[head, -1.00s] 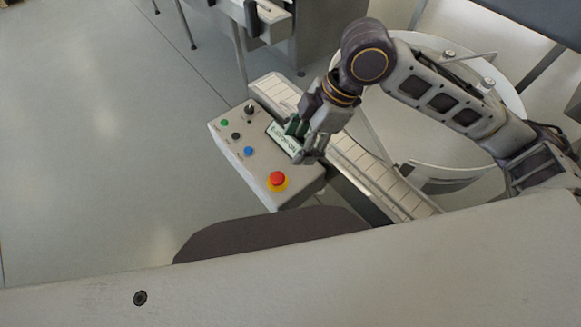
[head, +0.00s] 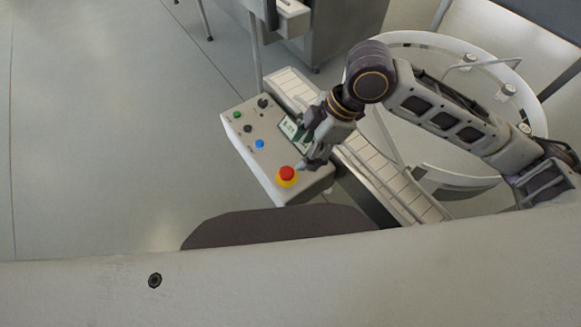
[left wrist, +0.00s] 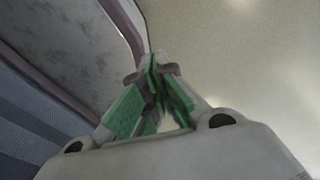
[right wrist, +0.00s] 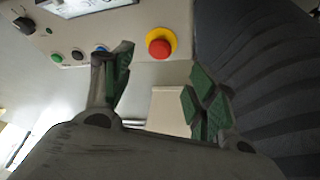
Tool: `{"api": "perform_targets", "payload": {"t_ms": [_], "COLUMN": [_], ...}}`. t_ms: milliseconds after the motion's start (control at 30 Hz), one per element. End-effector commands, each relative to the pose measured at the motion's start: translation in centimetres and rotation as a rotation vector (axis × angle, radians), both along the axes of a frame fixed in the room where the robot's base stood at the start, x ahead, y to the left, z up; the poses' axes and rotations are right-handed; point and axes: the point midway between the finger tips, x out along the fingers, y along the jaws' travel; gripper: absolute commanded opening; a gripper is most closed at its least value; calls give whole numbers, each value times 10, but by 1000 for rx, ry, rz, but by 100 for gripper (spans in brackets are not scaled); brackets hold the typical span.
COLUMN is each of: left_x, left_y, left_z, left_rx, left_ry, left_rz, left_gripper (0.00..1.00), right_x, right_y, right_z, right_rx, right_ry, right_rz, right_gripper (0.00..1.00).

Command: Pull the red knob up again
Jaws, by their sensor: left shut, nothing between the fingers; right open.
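The red knob (head: 287,173) is a round mushroom button on a yellow base at the near corner of the light grey control box (head: 265,160). In the right wrist view the red knob (right wrist: 159,42) shows between and beyond my open green-padded fingers, with nothing in them. My right gripper (head: 308,162) is beside the knob, just to its right in the head view; I see no clear contact. My left gripper (left wrist: 158,95) shows only in the left wrist view, with its green fingers closed together and empty.
The box also carries a green button (head: 237,114), a blue button (head: 260,144), black knobs and a small display (head: 291,130). A conveyor (head: 375,175) runs behind it, beside a large round metal frame (head: 515,85). Open floor (head: 100,130) lies to the left.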

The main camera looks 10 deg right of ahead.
Motion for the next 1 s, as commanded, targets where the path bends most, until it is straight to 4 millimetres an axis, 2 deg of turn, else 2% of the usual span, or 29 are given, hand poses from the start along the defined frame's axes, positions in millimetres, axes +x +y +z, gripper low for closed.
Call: {"api": "perform_targets", "payload": {"t_ms": [267, 600, 800, 1000], "left_x": [1, 4, 9, 13], "left_y": [2, 15, 19, 17], "left_z": [-4, -6, -7, -7], "left_rx": [3, 16, 20, 18], "left_ry": [-2, -5, -10, -15], "left_rz": [-1, -4, -4, -4], "left_gripper": [0, 0, 0, 0], "right_x": [0, 0, 1, 1], "right_y": [14, 31, 35, 37], "right_z": [-36, -74, -86, -89], "right_rx": [0, 1, -1, 0], "right_ry": [3, 1, 0, -1], "right_rz": [1, 1, 1, 1], "right_gripper": [58, 58, 58, 58]}}
